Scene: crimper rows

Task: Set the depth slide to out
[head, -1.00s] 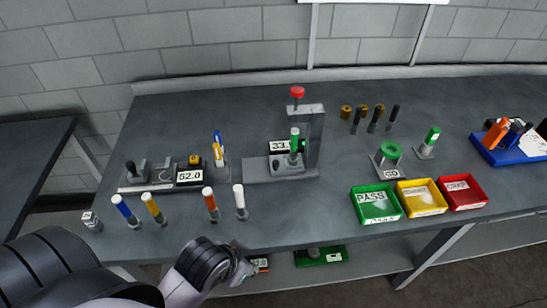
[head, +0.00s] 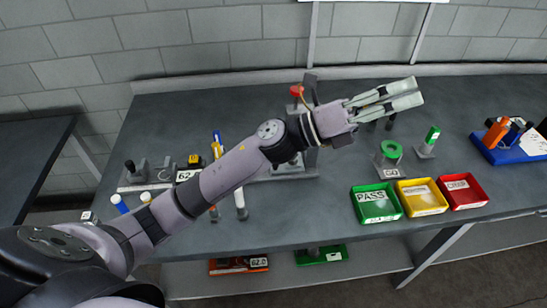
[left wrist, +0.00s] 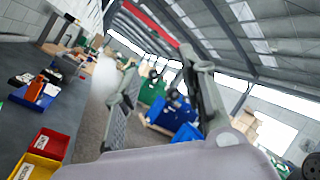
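I cannot tell for sure which part is the depth slide. A low grey fixture (head: 128,188) at the left of the bench carries a black-knobbed post (head: 130,167), a yellow-topped block (head: 194,160) and a number plate, partly covered by my arm. The press (head: 309,160) in the middle is mostly hidden behind my left arm; its red knob (head: 296,90) shows. My left gripper (head: 415,92) reaches to the right of the press, above the back of the bench. Its fingers stand apart and empty, as the left wrist view (left wrist: 160,80) also shows. My right gripper is out of view.
Green PASS (head: 376,217), yellow (head: 421,209) and red (head: 462,204) bins stand at the front right. A green ring gauge (head: 391,149), a green-topped post (head: 432,135) and a blue tray (head: 515,153) are behind them. Handled pins by the left fixture are partly covered by my arm.

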